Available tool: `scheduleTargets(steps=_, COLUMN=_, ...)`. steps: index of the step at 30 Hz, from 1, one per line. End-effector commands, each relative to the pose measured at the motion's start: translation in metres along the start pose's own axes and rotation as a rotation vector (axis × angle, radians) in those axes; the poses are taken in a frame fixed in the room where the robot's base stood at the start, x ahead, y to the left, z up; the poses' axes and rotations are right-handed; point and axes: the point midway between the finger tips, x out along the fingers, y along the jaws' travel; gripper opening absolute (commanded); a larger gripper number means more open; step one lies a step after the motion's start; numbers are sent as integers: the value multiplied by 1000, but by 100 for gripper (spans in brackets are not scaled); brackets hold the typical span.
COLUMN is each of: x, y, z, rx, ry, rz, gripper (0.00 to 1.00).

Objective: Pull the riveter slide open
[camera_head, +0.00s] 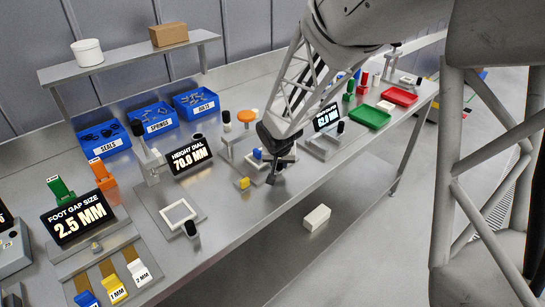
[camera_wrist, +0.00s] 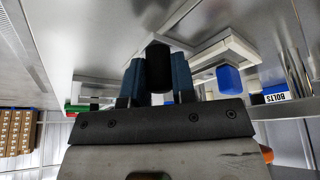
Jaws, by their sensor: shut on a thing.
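The riveter (camera_head: 232,146) stands mid-bench in the head view, with a grey base and an orange round top (camera_head: 249,116). My gripper (camera_head: 274,178) is low at its front right side, and my arm hides part of it. In the wrist view my gripper's two blue fingers (camera_wrist: 157,82) are shut on a black knob (camera_wrist: 158,58), one on each side. The knob looks like the slide's handle; its joint to the slide is hidden. A pale frame (camera_wrist: 205,57) with a blue block (camera_wrist: 229,79) lies beside it. How far the slide is out cannot be told.
A yellow block (camera_head: 244,183) lies near the bench's front edge. The height dial display (camera_head: 190,156) and a square-framed fixture (camera_head: 178,213) stand left. Another station with a display (camera_head: 326,117) and red and green trays (camera_head: 370,117) are right. Blue bins (camera_head: 150,117) line the back.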

Motion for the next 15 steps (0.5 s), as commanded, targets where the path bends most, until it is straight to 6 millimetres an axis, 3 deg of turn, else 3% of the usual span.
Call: scheduleTargets(steps=15, x=-4, y=10, z=9, rx=0, ry=1, rz=0, gripper=0)
